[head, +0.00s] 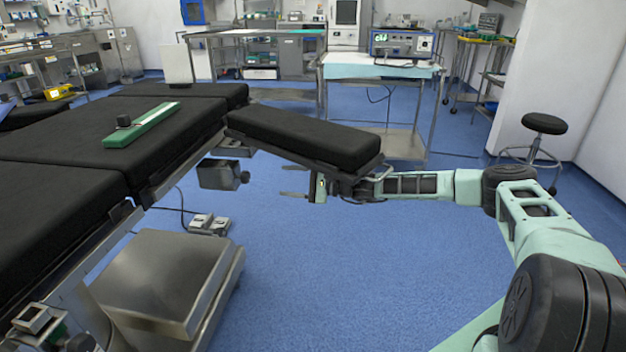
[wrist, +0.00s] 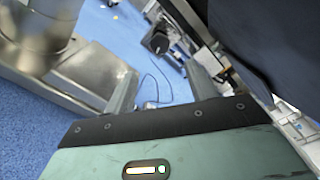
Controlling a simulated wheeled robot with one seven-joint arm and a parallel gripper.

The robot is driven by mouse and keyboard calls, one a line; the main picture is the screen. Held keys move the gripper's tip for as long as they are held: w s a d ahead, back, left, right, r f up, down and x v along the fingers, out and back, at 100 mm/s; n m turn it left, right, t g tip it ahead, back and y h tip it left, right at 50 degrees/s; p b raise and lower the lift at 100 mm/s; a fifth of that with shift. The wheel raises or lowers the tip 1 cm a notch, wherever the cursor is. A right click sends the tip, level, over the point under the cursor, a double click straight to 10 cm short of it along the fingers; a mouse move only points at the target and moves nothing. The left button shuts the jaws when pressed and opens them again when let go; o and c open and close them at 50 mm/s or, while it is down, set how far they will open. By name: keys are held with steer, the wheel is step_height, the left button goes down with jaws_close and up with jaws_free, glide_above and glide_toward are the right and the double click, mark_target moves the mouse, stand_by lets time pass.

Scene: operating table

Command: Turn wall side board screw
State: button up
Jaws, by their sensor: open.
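The padded black side board (head: 305,138) juts out from the operating table on the side towards the white wall. Below its table end hangs a metal block (head: 219,173) with a dark round knob (head: 244,178), which looks like a screw; I cannot be sure that it is the board's screw. My gripper (head: 282,181) is open and empty under the board, its fingers pointing left at the knob with a gap between. In the wrist view, the dark block and knob (wrist: 158,42) appear beyond and between the two fingers, not touching them.
The operating table (head: 60,132) fills the left, with a green bar (head: 143,124) on it. Its metal base (head: 165,275) stands below, with a foot pedal (head: 208,224) on the floor. A cart (head: 380,72) and a stool (head: 544,124) stand behind. The blue floor in front is clear.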

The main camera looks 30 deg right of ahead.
steer(key=v, duration=0.6)
steer(key=shift+s+d+p, duration=0.2)
steer(key=shift+d+p, duration=0.1)
steer(key=shift+p, duration=0.1)
steer(key=shift+f, duration=0.15)
